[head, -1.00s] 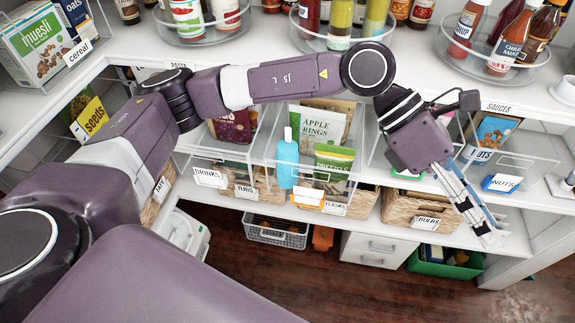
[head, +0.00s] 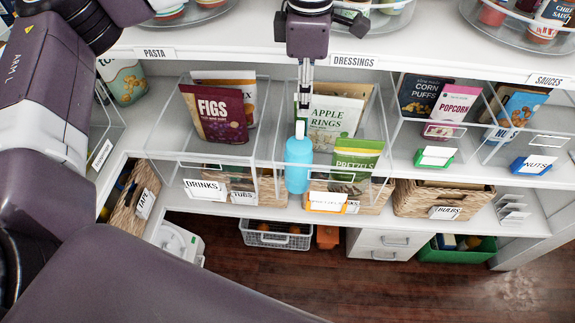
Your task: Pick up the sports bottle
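The sports bottle is a light blue bottle (head: 299,165) with a paler cap. It stands upright near the middle of the head view, at the left side of the clear bin with the apple rings pouch. I cannot tell whether it is inside that bin or in front of its wall. My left gripper (head: 304,103) points down just above and behind the bottle's cap in the picture. Its fingers are seen edge-on, so their opening cannot be judged. No contact with the bottle is clear. My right gripper is not in view.
The apple rings pouch (head: 333,118) and pretzels pouch (head: 356,156) stand right beside the bottle. A figs pouch (head: 217,114) stands in the bin to the left. The upper shelf edge (head: 225,50) with turntables of bottles lies above. Baskets and drawers (head: 378,243) are below.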

